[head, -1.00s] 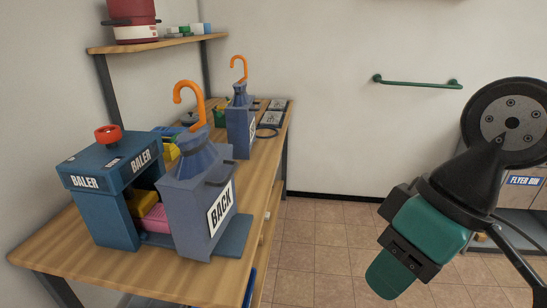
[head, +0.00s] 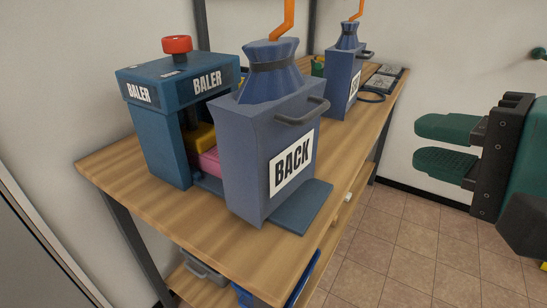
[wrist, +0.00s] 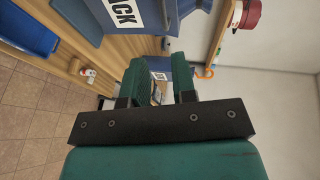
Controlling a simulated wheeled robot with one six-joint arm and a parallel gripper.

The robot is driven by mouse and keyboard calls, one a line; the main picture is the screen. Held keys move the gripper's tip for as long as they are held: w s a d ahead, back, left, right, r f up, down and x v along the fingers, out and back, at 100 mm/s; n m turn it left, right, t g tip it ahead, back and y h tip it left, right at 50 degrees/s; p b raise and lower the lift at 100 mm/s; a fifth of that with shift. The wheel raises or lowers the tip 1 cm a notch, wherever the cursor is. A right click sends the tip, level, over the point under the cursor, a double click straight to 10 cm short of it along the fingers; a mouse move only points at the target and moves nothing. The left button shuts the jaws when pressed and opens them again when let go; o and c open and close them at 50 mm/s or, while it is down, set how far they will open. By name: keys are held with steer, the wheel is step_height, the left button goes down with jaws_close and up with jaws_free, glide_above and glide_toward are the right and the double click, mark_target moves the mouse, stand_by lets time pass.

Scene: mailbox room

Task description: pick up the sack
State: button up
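A blue-grey sack (head: 262,148) with a cinched neck, a side handle and a "BACK" label stands upright on the wooden bench. An orange hook (head: 287,20) rises from its neck, its top cut off by the frame. A similar sack (head: 342,85) with a hook stands farther back, its label hard to read. My gripper (head: 425,143) is open and empty at the right, its green fingers pointing left, apart from both sacks. Part of a labelled sack (wrist: 118,14) shows at the top of the wrist view, beside the open fingers.
A blue baler (head: 158,128) with a red knob stands left of the near sack, with yellow and pink blocks (head: 207,160) inside. The wooden bench (head: 150,215) has a lower shelf holding bins. Tiled floor (head: 375,245) is clear at right.

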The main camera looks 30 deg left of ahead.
steer(key=p, duration=1.3)
glide_toward(316, 114)
steer(key=x, duration=0.1)
steer(key=p+x, duration=0.1)
steer(key=x, duration=0.1)
steer(key=p+x, duration=0.1)
steer(key=x, duration=0.1)
steer(key=shift+s+a, duration=0.2)
steer(key=shift+a, duration=0.1)
steer(key=p+x, duration=0.3)
steer(key=x, duration=0.1)
steer(key=shift+w+a+p, duration=0.25)
steer(key=shift+w+p, duration=0.1)
steer(key=shift+w, duration=0.1)
steer(key=shift+w+a+f, duration=0.15)
steer(key=shift+a+f, duration=0.05)
jaws_close()
